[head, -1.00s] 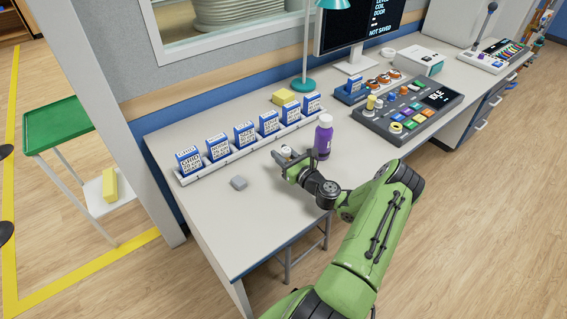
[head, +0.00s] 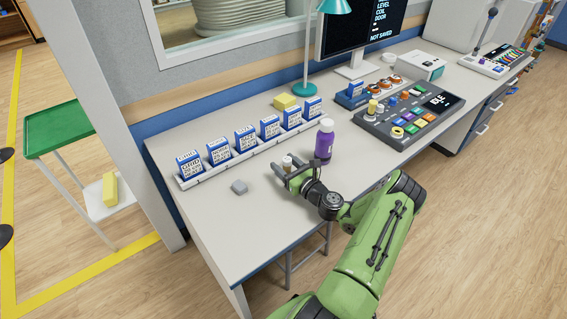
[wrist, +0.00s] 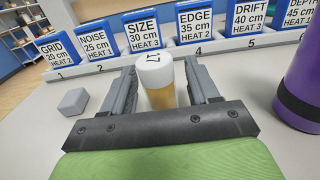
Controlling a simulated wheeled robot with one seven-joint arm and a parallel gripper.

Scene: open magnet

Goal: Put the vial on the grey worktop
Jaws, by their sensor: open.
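The vial (wrist: 160,82) has a white cap marked 17 and an amber body. In the wrist view it stands upright between the two fingers of my gripper (wrist: 163,88), which is open around it. A narrow gap shows on its right; on its left the finger is very close. In the head view the vial (head: 287,162) shows at my gripper (head: 289,171), low over the grey worktop (head: 215,225). The vial's foot is hidden by the gripper, so I cannot see its contact with the worktop.
A purple bottle (head: 324,142) stands close to the right of my gripper. A rack (head: 235,156) of blue-and-white cards runs behind it. A small grey block (head: 239,187) lies to the left. A control panel (head: 410,115) is farther right. The front left worktop is clear.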

